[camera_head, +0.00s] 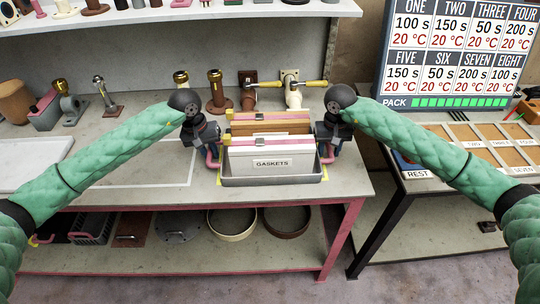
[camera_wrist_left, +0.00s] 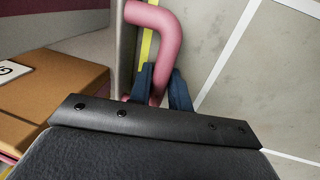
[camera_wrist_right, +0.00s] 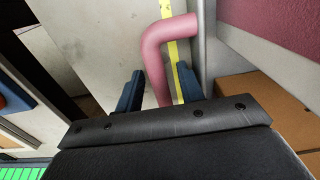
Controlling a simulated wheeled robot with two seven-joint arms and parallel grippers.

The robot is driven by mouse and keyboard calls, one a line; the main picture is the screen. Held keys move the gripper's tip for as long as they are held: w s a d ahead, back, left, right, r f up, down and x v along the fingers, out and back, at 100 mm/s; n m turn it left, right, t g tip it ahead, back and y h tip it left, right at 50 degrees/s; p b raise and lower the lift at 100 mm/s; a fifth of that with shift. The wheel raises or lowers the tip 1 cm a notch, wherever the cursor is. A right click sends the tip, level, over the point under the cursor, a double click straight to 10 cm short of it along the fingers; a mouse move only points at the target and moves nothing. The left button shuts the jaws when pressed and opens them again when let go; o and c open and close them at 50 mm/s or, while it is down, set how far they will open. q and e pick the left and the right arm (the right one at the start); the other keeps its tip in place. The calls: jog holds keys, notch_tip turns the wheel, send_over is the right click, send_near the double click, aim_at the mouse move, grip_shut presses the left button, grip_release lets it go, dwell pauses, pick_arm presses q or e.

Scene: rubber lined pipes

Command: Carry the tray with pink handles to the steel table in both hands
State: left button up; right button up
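The metal tray with pink handles (camera_head: 272,181) stands on the red-framed bench near its front edge. It holds upright boxes or folders, the front one labelled GASKETS (camera_head: 272,163). My left gripper (camera_head: 213,158) is at the left pink handle (camera_wrist_left: 168,30), its blue fingers close against both sides of it. My right gripper (camera_head: 328,150) is at the right pink handle (camera_wrist_right: 157,60). Its fingers stand apart on either side of the handle, with a visible gap at one finger.
A second table (camera_head: 415,186) with dark legs stands to the right, bearing a labelled compartment board (camera_head: 490,145) and a REST panel. A display board (camera_head: 455,55) stands behind it. Valves and pipe fittings (camera_head: 216,92) line up behind the tray. A gap separates the tables.

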pick_arm(q)
grip_shut()
pick_arm(e)
jog(key=c, duration=0.6)
grip_shut()
pick_arm(q)
jog(key=shift+r, duration=0.15)
pick_arm(e)
jog(key=shift+r, duration=0.2)
